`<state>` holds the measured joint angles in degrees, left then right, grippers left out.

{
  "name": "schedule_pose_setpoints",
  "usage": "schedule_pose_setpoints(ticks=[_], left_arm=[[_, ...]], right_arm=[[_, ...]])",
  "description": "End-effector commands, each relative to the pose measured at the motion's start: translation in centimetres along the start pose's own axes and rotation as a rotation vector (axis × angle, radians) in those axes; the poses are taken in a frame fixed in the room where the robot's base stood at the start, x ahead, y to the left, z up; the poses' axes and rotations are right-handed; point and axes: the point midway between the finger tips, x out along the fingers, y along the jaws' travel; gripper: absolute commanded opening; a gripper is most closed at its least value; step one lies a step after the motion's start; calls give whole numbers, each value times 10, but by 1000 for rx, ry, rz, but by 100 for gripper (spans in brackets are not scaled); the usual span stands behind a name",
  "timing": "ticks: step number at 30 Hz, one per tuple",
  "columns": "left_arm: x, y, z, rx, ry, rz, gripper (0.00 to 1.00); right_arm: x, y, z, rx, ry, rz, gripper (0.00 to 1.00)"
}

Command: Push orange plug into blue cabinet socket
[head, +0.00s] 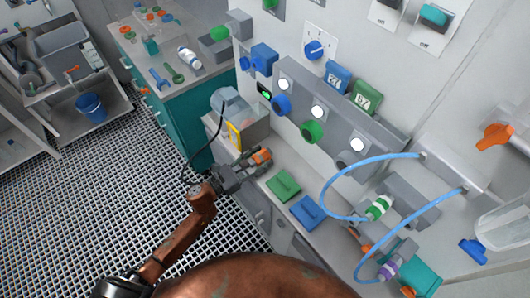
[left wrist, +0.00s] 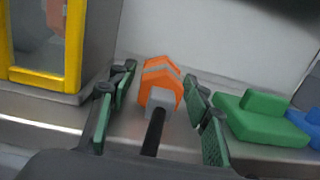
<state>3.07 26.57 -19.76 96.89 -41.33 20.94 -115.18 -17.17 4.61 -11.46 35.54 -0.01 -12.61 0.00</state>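The orange plug (head: 262,155) sits on the grey ledge beside the cabinet wall, just past my left gripper's tips. In the left wrist view the orange plug (left wrist: 160,84) has grey stripes, a grey rear block and a thick black cable toward the camera. My left gripper (head: 246,168) is open; its green-padded fingers (left wrist: 160,108) stand either side of the plug's rear, with visible gaps. My right gripper is out of view.
A grey box with a yellow-framed front (head: 234,136) stands left of the plug. A green block (head: 284,185) and a blue block (head: 305,212) lie to its right. Blue hoses (head: 345,170) loop farther right. A teal cabinet (head: 190,120) is at the left.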

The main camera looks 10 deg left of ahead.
Motion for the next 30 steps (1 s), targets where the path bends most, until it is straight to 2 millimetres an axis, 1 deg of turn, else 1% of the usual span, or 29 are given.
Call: schedule_pose_setpoints(ticks=[1,2,18,23,30], left_arm=[[0,0,0,0,0,0,40],[0,0,0,0,0,0,38],[0,0,0,0,0,0,1],[0,0,0,0,0,0,0],[-8,0,-1,-1,1,1,0]], right_arm=[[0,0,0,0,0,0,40],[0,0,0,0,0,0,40],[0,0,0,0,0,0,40],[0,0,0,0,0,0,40],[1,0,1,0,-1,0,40]])
